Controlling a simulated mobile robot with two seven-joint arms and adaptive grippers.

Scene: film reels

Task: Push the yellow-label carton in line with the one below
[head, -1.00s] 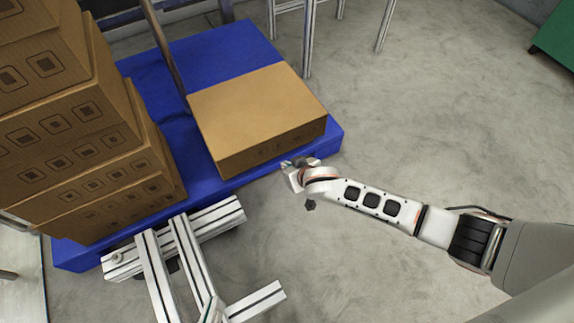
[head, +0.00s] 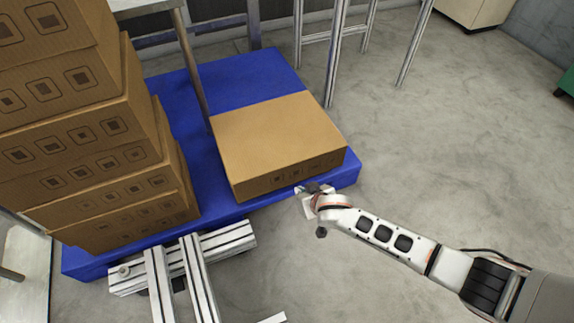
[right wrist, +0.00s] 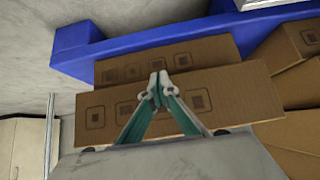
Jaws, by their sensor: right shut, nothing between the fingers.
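A brown carton (head: 280,135) lies on the blue pallet (head: 250,80) in the head view. No yellow label shows on its visible faces. In the right wrist view two cartons with dark square prints are stacked: a nearer, larger-looking one (right wrist: 240,95) and another (right wrist: 205,57) beside the blue pallet. Their ends do not line up in that view. My right gripper (head: 308,190) is close to the carton's front side in the head view. Its fingers (right wrist: 158,82) are shut and empty, in front of the cartons; contact cannot be told. My left gripper is out of view.
A tall stack of cartons (head: 85,130) stands on the pallet's left part. A metal post (head: 190,70) rises behind the carton. Aluminium frame pieces (head: 185,260) lie in front of the pallet. The floor (head: 450,140) at right is clear.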

